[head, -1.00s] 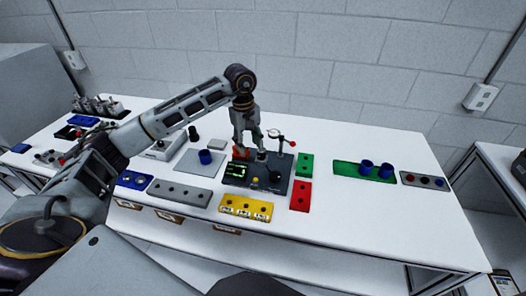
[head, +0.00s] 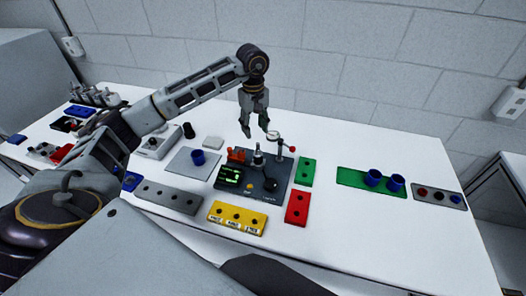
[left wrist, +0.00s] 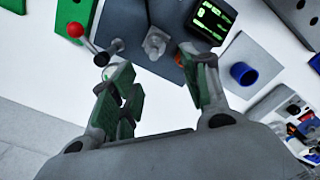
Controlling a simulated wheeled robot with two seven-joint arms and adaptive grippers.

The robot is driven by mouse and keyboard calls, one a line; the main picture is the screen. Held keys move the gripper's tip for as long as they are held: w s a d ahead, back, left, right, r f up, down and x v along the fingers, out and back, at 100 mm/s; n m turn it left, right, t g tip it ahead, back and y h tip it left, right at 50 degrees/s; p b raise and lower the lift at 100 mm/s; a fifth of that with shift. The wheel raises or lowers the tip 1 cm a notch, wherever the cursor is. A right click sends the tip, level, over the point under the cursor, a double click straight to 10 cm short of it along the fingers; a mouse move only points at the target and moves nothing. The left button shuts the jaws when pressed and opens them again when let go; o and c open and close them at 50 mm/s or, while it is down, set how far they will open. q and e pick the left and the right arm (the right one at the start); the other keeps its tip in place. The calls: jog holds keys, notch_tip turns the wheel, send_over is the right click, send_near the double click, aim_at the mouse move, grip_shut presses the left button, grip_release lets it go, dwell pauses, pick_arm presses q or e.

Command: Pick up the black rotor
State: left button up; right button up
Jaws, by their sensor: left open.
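A small black cylinder (head: 189,131), which looks like the rotor, stands on the table beside the white box, left of the fixture in the head view. My left gripper (head: 254,128) hangs above the fixture, open and empty, fingers pointing down. In the left wrist view, its green-padded fingers (left wrist: 157,68) are spread, with the fixture's grey spindle (left wrist: 155,43) showing beyond them. My right gripper is out of view.
A dial gauge and red-knobbed lever (head: 283,146) stand at the fixture's right. A grey plate with a blue cup (head: 198,158) lies left. Yellow (head: 237,217), red (head: 297,207) and green (head: 306,171) blocks surround the fixture. The table's right front is free.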

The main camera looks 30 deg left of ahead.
aim_at(258, 154)
pick_arm(q)
jog(key=shift+w, duration=0.35)
jog(key=shift+f, duration=0.8)
jog(key=shift+f+p, duration=0.8)
jog(key=shift+f, duration=2.65)
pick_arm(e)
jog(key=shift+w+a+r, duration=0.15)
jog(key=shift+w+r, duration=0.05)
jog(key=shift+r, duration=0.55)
